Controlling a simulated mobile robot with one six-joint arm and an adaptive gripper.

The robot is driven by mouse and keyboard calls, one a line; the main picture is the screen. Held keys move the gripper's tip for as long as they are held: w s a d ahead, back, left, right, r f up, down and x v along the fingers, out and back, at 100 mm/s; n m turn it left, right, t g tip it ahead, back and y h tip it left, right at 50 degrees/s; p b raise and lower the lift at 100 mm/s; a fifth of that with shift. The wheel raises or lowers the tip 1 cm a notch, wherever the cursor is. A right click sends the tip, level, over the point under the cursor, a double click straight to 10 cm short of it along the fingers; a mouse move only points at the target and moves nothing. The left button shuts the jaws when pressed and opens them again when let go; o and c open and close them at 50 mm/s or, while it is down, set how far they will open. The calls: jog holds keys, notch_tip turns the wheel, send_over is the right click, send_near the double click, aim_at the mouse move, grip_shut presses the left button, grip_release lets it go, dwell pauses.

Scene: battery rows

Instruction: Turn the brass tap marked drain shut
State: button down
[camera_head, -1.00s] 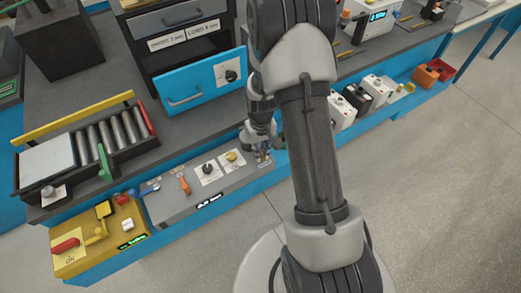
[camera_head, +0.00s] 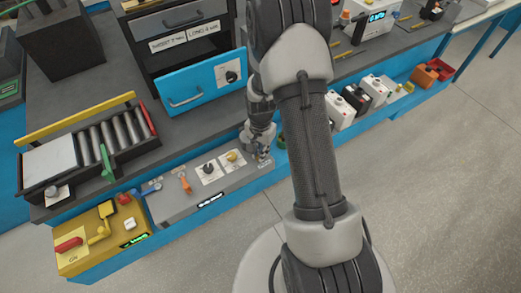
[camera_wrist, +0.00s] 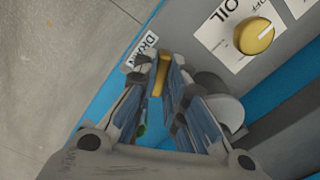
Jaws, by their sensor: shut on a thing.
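The brass tap's handle (camera_wrist: 161,74) shows in the wrist view as a narrow yellow bar between my fingertips. A white label reading DRAIN (camera_wrist: 144,47) sits beside it on the panel edge. My gripper (camera_wrist: 158,88) is shut on the handle, with one finger on each side. In the head view my gripper (camera_head: 263,154) is down at the right end of the grey panel (camera_head: 228,181), and it and my arm hide the tap there. The tap's body is mostly hidden behind my fingers in the wrist view.
A yellow knob on a card marked OIL (camera_wrist: 254,36) is close to my gripper. A black knob (camera_head: 208,167) and an orange lever (camera_head: 185,182) are farther left on the panel. A blue drawer front (camera_head: 203,85) stands behind. Open floor lies in front of the bench.

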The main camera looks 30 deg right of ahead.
jog(key=m, duration=0.4)
jog(key=shift+m, duration=0.4)
dwell(0.4)
jog(key=c, duration=1.6)
grip_release()
jog(key=shift+c, duration=0.2)
jog(key=shift+r, duration=0.1)
notch_tip(320, 180, up, 12)
